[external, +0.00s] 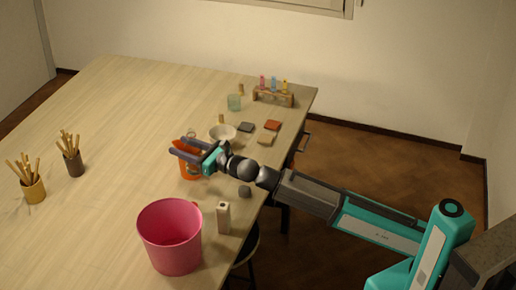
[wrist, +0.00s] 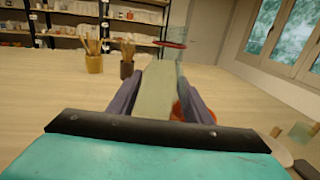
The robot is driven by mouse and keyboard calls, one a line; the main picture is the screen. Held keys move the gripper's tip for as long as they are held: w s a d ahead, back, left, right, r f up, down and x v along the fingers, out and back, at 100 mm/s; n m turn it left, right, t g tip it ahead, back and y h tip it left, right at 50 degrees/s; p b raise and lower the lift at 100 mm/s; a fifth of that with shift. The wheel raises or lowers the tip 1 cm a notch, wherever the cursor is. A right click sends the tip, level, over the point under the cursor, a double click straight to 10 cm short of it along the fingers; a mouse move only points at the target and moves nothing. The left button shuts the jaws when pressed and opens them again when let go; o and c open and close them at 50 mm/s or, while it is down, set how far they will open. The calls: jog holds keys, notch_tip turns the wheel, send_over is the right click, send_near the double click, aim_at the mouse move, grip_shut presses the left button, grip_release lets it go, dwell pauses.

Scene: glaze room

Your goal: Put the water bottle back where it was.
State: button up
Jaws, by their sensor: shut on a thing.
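My gripper (external: 184,149) reaches over the table, its two dark fingers around a thing with red-orange showing between them. In the wrist view my gripper (wrist: 160,82) has a pale, long shape between its fingers, which I take for the water bottle (wrist: 155,95). A red ring and a clear part show beyond its far end; I cannot tell whether they belong to it. An orange body (external: 190,171) shows just under the fingers; I cannot tell whether it is part of the held thing. The fingers hide much of it.
A pink bucket (external: 170,240) and a pale block (external: 223,217) stand at the near edge. A white bowl (external: 223,132), a glass (external: 234,102), tiles (external: 272,126) and a tube rack (external: 273,97) stand beyond. Two brush pots (external: 34,190) (external: 73,163) are left. The table's far left is clear.

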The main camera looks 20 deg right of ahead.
jog(key=d+r+m+t+h+b, duration=0.15)
jog(key=d+b, duration=0.25)
jog(key=d, duration=0.4)
jog(key=d+r+h+b, duration=0.15)
jog(key=d+b, duration=0.25)
jog(key=d, duration=0.5)
jog(key=s+d+f+m+b, duration=0.1)
jog(key=s+d+b, duration=0.2)
jog(key=d+b, duration=0.35)
jog(key=s+d+b, duration=0.2)
jog(key=d+b, duration=0.1)
jog(key=d, duration=0.7)
notch_tip(320, 180, down, 7)
jog(key=shift+r+h, duration=0.15)
jog(key=shift+h, duration=0.15)
jog(key=shift+t+p, duration=0.25)
jog(key=shift+p, duration=0.15)
jog(key=p+x, duration=0.8)
jog(key=p, duration=0.3)
jog(key=shift+a+f, duration=0.2)
